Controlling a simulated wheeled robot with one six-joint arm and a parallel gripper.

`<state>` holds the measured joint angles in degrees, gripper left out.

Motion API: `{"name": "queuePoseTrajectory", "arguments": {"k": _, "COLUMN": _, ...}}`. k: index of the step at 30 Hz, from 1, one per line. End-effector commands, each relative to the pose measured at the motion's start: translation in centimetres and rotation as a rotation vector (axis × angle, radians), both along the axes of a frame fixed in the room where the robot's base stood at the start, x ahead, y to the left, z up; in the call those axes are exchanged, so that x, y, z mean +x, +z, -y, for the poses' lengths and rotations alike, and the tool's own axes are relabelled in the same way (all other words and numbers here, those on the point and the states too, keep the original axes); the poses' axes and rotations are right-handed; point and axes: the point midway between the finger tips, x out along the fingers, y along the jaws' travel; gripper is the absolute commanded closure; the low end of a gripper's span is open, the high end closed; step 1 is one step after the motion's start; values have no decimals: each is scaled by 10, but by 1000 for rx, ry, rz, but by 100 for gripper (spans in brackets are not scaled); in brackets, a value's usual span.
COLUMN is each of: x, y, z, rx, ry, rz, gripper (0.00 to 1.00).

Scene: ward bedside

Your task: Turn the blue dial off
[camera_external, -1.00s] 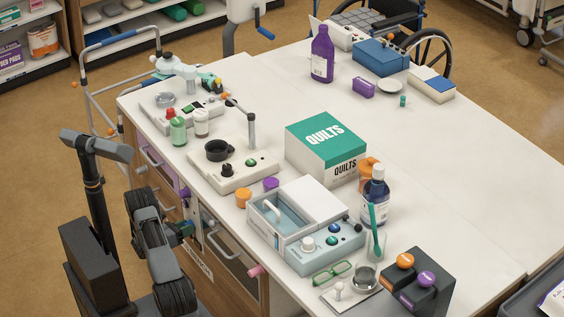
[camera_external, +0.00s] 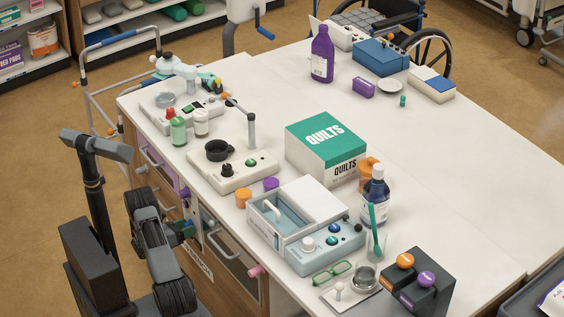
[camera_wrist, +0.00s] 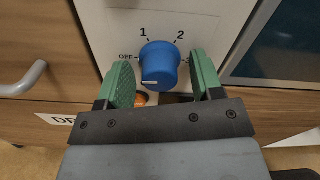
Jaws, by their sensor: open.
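The blue dial (camera_wrist: 160,66) sits on a pale panel (camera_wrist: 105,30) in the wrist view, with OFF at its left, 1 and 2 above and a partly covered 3 at its right. A short white line shows on the left of the dial's front face, on the OFF side; I cannot tell whether it lines up exactly with a mark. My gripper (camera_wrist: 163,82) is open, one green finger on each side of the dial, with a gap visible at each side. In the external view my gripper (camera_external: 183,229) is at the cabinet front, and the dial is not clearly distinguishable.
A grey drawer handle (camera_wrist: 24,78) is left of the dial, and an orange part (camera_wrist: 140,99) shows below it. The white worktop (camera_external: 440,150) above the cabinet carries devices, bottles and a green QUILTS box (camera_external: 326,135). A pink knob (camera_external: 256,271) juts from the cabinet further right.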

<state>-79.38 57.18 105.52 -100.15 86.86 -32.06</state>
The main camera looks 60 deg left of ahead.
Motion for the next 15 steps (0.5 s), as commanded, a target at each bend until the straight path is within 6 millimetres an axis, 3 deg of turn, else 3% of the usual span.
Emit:
{"name": "queuePoseTrajectory", "arguments": {"k": 7, "x": -18, "y": 1, "z": -1, "rx": -1, "ry": 4, "rz": -1, "gripper": 40}}
{"name": "queuePoseTrajectory", "arguments": {"k": 15, "x": -74, "y": 0, "z": -1, "rx": -1, "ry": 6, "rz": -1, "gripper": 40}}
